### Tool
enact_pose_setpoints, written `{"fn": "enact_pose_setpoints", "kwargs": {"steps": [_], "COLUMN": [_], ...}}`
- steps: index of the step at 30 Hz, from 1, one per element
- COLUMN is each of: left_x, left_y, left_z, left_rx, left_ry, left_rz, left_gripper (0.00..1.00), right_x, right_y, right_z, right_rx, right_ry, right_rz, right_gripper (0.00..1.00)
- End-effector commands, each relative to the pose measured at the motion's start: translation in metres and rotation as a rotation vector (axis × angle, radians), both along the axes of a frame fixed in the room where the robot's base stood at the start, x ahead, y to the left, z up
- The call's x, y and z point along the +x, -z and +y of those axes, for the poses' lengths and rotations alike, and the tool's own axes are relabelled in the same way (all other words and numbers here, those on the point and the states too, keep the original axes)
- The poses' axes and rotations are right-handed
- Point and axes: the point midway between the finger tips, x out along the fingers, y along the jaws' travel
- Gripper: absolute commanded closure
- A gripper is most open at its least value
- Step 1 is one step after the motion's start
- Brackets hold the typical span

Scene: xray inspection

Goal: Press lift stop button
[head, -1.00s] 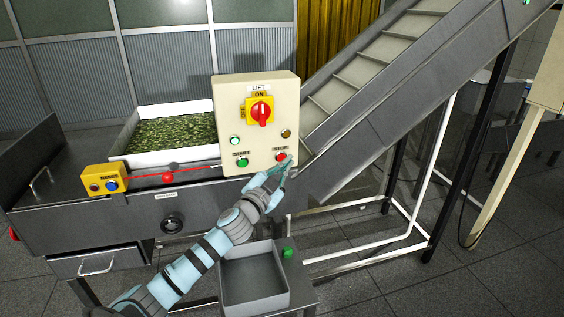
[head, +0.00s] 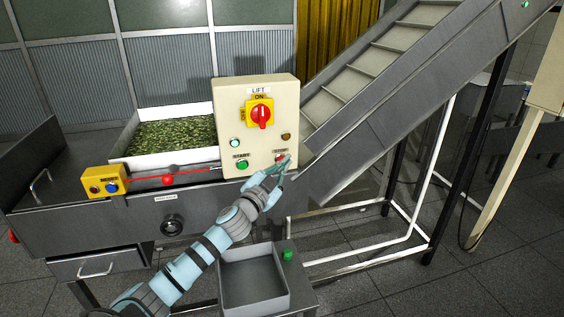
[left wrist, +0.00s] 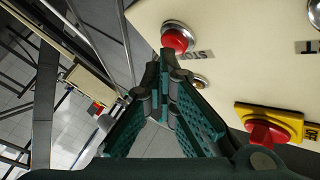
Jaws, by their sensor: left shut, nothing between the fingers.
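The cream lift control box (head: 230,104) stands upright beside the inclined conveyor. Its red stop button (head: 279,157) is at the lower right of the panel, partly hidden by my gripper in the head view. The red stop button (left wrist: 174,40) shows clearly in the left wrist view, just beyond my fingertips. My left gripper (head: 286,162) is shut and empty, its tips close to the button; I cannot tell whether they touch it. The shut fingertips also show in the left wrist view (left wrist: 157,62). My right gripper is in neither view.
The green start button (head: 242,164) and the red-on-yellow rotary switch (head: 260,112) share the panel. A yellow box (head: 103,180) with a red pull cord stands left. A grey tray (head: 254,308) lies below my arm. The inclined conveyor (head: 370,110) rises to the right.

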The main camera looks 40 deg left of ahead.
Motion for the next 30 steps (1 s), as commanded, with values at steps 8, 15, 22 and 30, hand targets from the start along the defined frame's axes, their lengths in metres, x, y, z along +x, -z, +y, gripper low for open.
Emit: {"fn": "enact_pose_setpoints", "kwargs": {"steps": [8, 15, 22, 30], "left_x": [0.0, 0.0006, 0.0063, 0.0061], "left_y": [0.0001, -0.0002, -0.0003, -0.0001], "left_z": [-0.0001, 0.0008, 0.0077, 0.0074], "left_rx": [0.0, 0.0, 0.001, 0.001], "left_ry": [0.0, 0.0, -0.002, -0.001], "left_rz": [0.0, 0.0, 0.0, 0.001], "left_gripper": [1.0, 1.0, 1.0, 1.0], "right_x": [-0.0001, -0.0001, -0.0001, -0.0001], "right_y": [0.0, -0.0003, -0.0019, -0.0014], "right_z": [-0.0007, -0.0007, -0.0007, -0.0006], "right_rx": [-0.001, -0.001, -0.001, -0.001], "right_ry": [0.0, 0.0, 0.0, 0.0], "right_rz": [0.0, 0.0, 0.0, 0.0], "right_gripper": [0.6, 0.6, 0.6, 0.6]}}
